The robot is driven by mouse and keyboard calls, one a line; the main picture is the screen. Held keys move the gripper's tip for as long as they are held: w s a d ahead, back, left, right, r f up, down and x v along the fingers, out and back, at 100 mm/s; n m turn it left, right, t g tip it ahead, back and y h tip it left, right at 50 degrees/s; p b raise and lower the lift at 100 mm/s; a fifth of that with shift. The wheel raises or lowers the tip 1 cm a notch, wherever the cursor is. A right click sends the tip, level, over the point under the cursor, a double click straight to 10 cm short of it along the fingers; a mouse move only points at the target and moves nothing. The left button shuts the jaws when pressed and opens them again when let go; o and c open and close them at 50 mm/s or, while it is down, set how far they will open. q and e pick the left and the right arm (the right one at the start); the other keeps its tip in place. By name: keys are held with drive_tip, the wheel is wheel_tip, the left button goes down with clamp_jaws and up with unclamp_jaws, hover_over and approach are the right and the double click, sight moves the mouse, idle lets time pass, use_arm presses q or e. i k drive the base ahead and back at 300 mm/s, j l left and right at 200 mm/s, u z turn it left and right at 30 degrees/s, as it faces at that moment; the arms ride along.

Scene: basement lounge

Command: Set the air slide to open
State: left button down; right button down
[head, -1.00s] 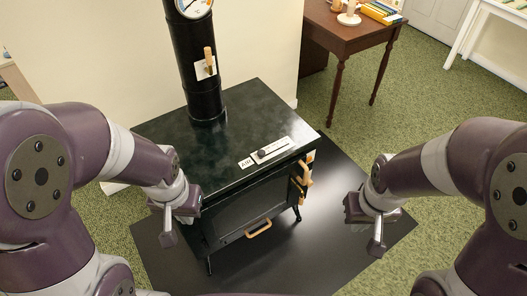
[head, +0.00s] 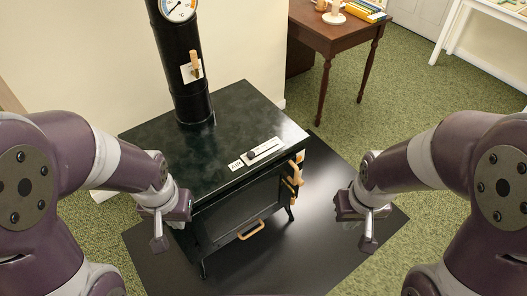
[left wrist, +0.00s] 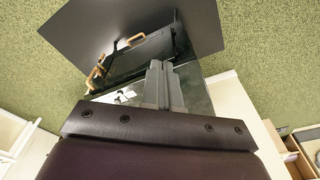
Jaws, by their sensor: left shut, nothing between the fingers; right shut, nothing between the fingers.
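The air slide (head: 264,151) is a pale plate with a dark knob (head: 251,155) on the top front edge of the dark green stove (head: 228,128). The knob sits near the plate's left end, beside a small "AIR" label (head: 235,165). The slide also shows in the left wrist view (left wrist: 126,96), partly behind my fingers. My left gripper (head: 159,244) is shut and empty, left of the stove's front and apart from the slide. It shows in the left wrist view with its fingers together (left wrist: 162,66). My right gripper (head: 368,244) is shut and empty, well right of the stove.
A black stovepipe (head: 184,80) with a wooden-handled damper (head: 195,65) and a dial (head: 178,8) rises at the back. Wooden handles (head: 295,172) stick out at the stove's right front. A black floor plate (head: 300,255) lies below. A brown table (head: 335,38) stands behind right.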

sight(250, 155)
drive_tip(key=i+j+z, duration=0.1)
drive_tip(key=i+z, duration=0.25)
drive_tip(key=i+j+z, duration=0.15)
drive_tip(key=z, duration=0.2)
drive_tip(key=i+j+z, duration=0.35)
drive_tip(key=k+l, duration=0.1)
